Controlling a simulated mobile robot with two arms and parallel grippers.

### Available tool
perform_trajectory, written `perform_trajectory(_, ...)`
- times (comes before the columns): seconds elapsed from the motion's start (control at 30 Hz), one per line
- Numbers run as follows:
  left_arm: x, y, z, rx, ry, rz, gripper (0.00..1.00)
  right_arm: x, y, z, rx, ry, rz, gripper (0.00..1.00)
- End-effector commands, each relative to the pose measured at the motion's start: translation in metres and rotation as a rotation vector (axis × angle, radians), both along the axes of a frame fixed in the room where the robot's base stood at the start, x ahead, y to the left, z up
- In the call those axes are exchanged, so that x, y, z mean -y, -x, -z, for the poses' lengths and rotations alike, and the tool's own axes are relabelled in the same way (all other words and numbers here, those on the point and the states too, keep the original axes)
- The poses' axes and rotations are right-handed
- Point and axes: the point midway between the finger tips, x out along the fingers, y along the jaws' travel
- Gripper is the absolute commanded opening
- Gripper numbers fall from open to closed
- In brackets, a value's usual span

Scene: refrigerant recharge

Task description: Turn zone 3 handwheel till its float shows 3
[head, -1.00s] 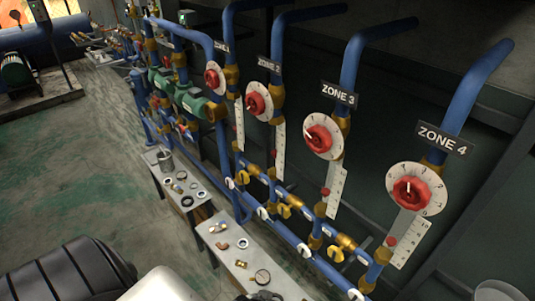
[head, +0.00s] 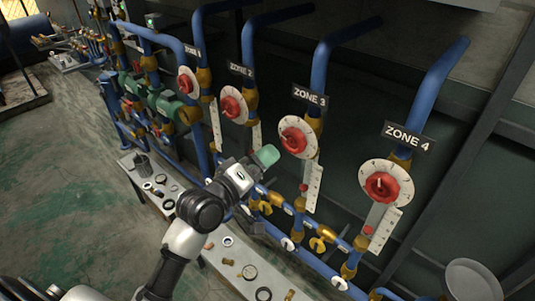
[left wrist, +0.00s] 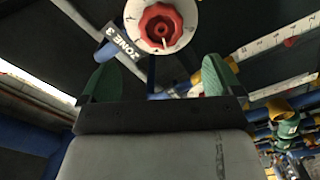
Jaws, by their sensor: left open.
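The red zone 3 handwheel (head: 294,140) sits on a white numbered dial below the ZONE 3 sign (head: 310,96). Its white scale (head: 314,188) hangs below, with a red float (head: 303,187) low beside it; the reading is too small to tell. My left gripper (head: 265,156) with green fingertips is just left of the handwheel, apart from it. In the left wrist view the open gripper (left wrist: 160,70) has its fingers either side, with the red handwheel (left wrist: 160,25) ahead between them, not held. My right gripper is not in view.
The zone 2 handwheel (head: 233,104) and zone 4 handwheel (head: 383,186) flank it on blue pipes. Yellow valves and lower blue pipes run beneath. A bench (head: 225,262) with loose fittings stands in front. A grey round pan (head: 472,281) is at lower right.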

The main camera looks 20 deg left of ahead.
Motion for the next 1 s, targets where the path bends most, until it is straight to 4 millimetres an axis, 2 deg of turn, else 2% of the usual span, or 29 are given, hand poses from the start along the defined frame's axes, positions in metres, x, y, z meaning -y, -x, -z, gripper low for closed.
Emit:
perform_trajectory(0.77,0.031,-0.085,0.004,0.000,-0.001,-0.001,0.94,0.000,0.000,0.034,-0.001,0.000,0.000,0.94)
perform_trajectory(1.0,0.030,-0.083,0.002,-0.003,-0.003,-0.001,0.58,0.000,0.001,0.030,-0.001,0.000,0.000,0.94)
